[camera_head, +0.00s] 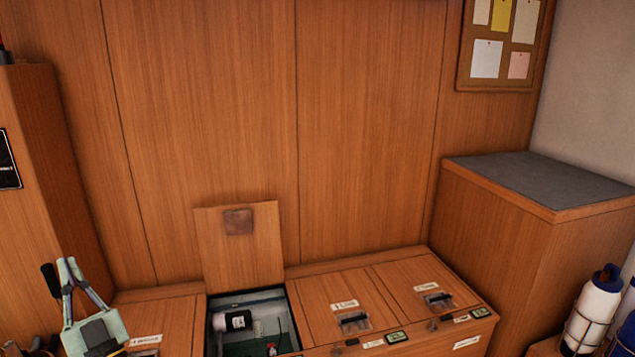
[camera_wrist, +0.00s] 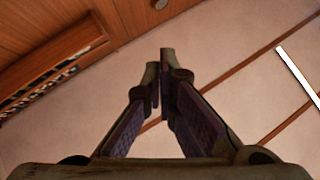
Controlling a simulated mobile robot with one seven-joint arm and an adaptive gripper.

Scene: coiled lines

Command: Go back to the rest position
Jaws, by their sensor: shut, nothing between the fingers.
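My gripper (camera_head: 68,264) is at the lower left of the head view, raised in front of the wooden bench, with its fingers pointing up. In the wrist view my gripper (camera_wrist: 163,58) has its two dark fingers drawn together at the tips, with nothing between them. It touches nothing that I can see.
A wooden bench (camera_head: 400,338) with latched lids runs along the panelled wall. One lid (camera_head: 250,260) stands open over a compartment holding a white cylinder (camera_head: 232,321). A tall cabinet (camera_head: 35,170) is close at left; a grey-topped box (camera_head: 545,180) and bottles (camera_head: 596,305) are at right.

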